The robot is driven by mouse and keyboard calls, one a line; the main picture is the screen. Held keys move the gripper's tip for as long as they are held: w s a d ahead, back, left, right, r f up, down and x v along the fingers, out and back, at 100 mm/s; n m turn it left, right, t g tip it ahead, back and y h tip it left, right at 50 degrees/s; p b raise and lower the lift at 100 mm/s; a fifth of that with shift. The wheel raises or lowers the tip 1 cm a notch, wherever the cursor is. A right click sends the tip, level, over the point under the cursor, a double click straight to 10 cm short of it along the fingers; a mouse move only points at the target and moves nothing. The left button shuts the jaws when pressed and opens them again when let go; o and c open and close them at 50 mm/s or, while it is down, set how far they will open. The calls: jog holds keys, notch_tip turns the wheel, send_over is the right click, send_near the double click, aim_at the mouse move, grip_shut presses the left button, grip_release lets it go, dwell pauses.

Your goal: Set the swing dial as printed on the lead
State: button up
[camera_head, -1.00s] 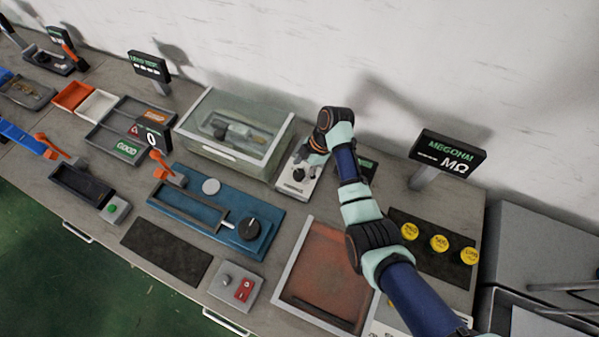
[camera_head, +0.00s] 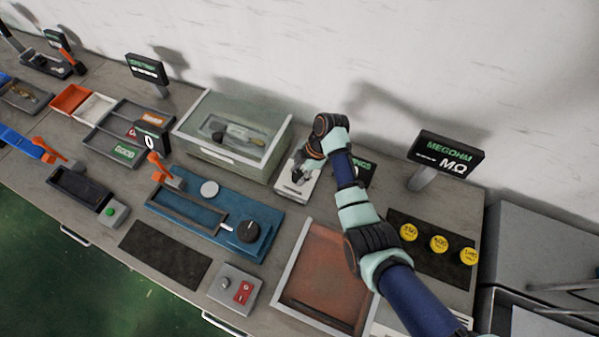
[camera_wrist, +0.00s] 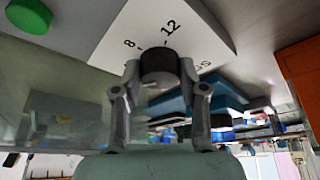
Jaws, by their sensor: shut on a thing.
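The swing dial is a black round knob (camera_wrist: 159,62) on a pale plate (camera_wrist: 215,45) printed with 8, 12 and a partly cut-off word. In the wrist view my gripper (camera_wrist: 159,75) is shut on the knob, one finger on each side. A pointer mark shows by the knob's edge, but I cannot tell its exact setting. In the head view my gripper (camera_head: 303,168) is down at the pale dial box (camera_head: 290,190), right of the clear-lidded case (camera_head: 208,156), and hides most of the knob. I cannot make out any print on a lead.
A blue fixture (camera_head: 195,208) with its own black knob (camera_head: 248,231) lies in front. A rust-coloured tray (camera_head: 325,275) is nearer. The MEGOHM display (camera_head: 447,155) and yellow buttons (camera_head: 438,244) stand to the right. A green button (camera_wrist: 28,15) shows in the wrist view.

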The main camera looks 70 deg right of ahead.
jog(key=shift+r, duration=0.15)
jog(key=m+p, duration=0.1)
jog(key=m+h+p, duration=0.1)
jog(key=m+p, duration=0.1)
jog(key=shift+a+r+t+p, duration=0.15)
jog(key=shift+t+p, duration=0.15)
jog(key=m+h+p, duration=0.1)
jog(key=m+p, duration=0.1)
jog(key=shift+s+m, duration=0.1)
jog(key=shift+m, duration=0.3)
jog(key=m+h+p, duration=0.1)
jog(key=m+p, duration=0.2)
jog(key=shift+a, duration=0.15)
jog(key=shift+f+m+h+p, duration=0.2)
jog(key=shift+m+h+p, duration=0.45)
jog(key=shift+m, duration=0.65)
jog(key=shift+f, duration=0.1)
jog(key=o, duration=1.1)
jog(key=shift+o, duration=0.2)
